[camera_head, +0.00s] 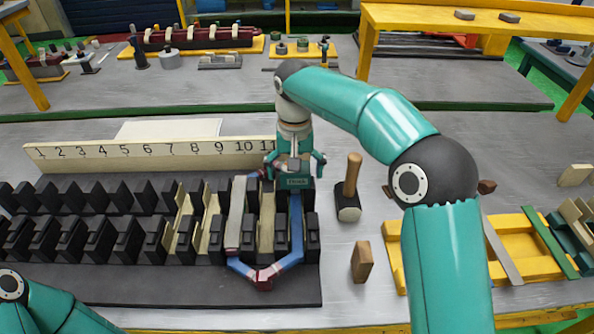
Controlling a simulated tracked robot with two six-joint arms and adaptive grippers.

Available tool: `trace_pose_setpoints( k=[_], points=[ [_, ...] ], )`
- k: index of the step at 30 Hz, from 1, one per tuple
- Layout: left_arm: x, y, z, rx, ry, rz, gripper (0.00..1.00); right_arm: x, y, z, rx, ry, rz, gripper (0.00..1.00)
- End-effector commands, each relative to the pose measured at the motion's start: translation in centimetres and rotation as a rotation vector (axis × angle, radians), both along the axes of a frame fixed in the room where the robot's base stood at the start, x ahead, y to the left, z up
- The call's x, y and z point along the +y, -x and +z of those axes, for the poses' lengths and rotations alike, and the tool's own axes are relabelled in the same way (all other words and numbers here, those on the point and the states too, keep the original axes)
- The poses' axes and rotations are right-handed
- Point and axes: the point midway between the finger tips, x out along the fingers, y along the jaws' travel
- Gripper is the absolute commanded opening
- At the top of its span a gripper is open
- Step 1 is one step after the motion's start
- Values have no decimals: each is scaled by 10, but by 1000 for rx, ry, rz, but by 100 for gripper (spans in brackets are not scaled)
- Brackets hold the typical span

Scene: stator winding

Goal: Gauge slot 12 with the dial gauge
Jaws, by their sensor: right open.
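The stator block (120,225) is a row of dark teeth with slots between them. A pale number strip (150,152) stands behind it, with 1 to 11 readable. My right gripper (294,168) is open above the right end of the teeth and hides the strip's right end, so no 12 shows. A coil (264,277) with blue and red-brown end turns loops around teeth at that end, directly below and in front of the gripper. Pale liners (216,222) sit in nearby slots. I cannot make out the dial gauge. Only a link of my left arm shows at bottom left.
A mallet (349,205) stands right of the stator, with a wooden block (361,262) in front of it. A yellow tray (530,262) lies at the right, partly behind my right arm. A white sheet (168,128) lies behind the strip. Bare grey bench is behind that.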

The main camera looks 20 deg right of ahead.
Motion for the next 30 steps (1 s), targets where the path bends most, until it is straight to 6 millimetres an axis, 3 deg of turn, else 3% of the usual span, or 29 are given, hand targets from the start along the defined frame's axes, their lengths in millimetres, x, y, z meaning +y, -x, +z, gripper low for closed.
trace_pose_setpoints(
  k=[8,21,30],
  points=[
    [0,0,1,0,0,0,40,0,-1,12,-2,0,0,97],
    [0,0,0,0,0,0,40,1,-1,90,-3,-1,0,97],
    [0,0,0,0,0,0,40,1,-1,113,-1,0,0,97]
  ],
)
